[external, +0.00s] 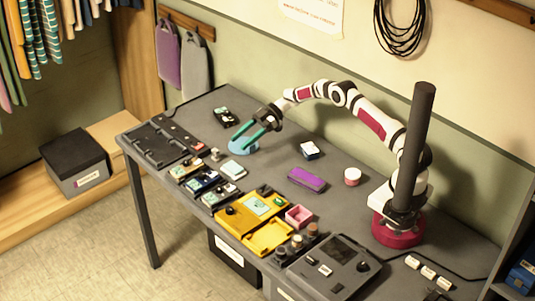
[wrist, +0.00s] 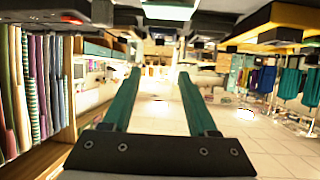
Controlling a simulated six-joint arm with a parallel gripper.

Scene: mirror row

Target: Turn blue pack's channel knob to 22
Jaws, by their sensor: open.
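Several small packs stand in a row along the table's front edge in the external view. The one with a dark blue body (external: 205,183) looks like the blue pack. Its channel knob and number are too small to read. My gripper (external: 241,138) is open and empty, its teal fingers pointing down-left behind the row, above or beside a light-blue rounded thing (external: 246,148). I cannot tell whether they touch. In the wrist view the two teal fingers (wrist: 159,76) are apart with nothing between them. The blue pack is not clearly identifiable there.
A yellow unit with an open tray (external: 268,237), a pink box (external: 299,216) and a grey console (external: 330,269) stand to the right of the row. A dark rack (external: 150,142) is at the left. A purple box (external: 307,179) and white-topped cup (external: 352,176) lie behind.

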